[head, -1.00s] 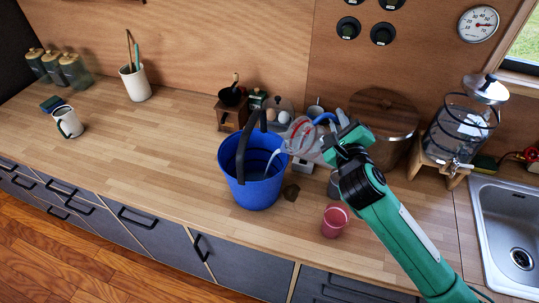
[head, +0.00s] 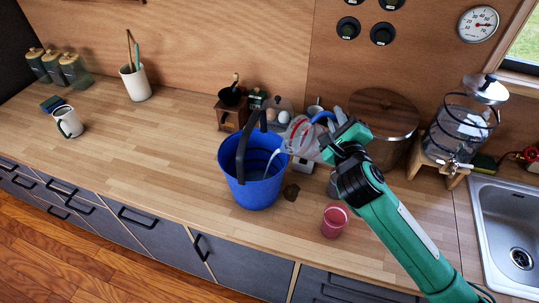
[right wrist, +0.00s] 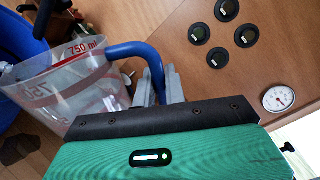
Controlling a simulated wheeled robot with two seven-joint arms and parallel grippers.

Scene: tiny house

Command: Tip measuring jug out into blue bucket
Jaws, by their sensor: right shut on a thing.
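The blue bucket (head: 256,182) stands on the wooden counter with its dark handle raised. The clear measuring jug (head: 300,135), with red markings and a blue handle, is tilted over the bucket's right side. A pale stream runs from the jug down into the bucket. My right gripper (head: 338,132) is shut on the jug's handle. The right wrist view shows the jug (right wrist: 75,85) tilted, its blue handle between the grey fingers (right wrist: 158,85), and part of the bucket (right wrist: 15,40) at the upper left. My left gripper is not in view.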

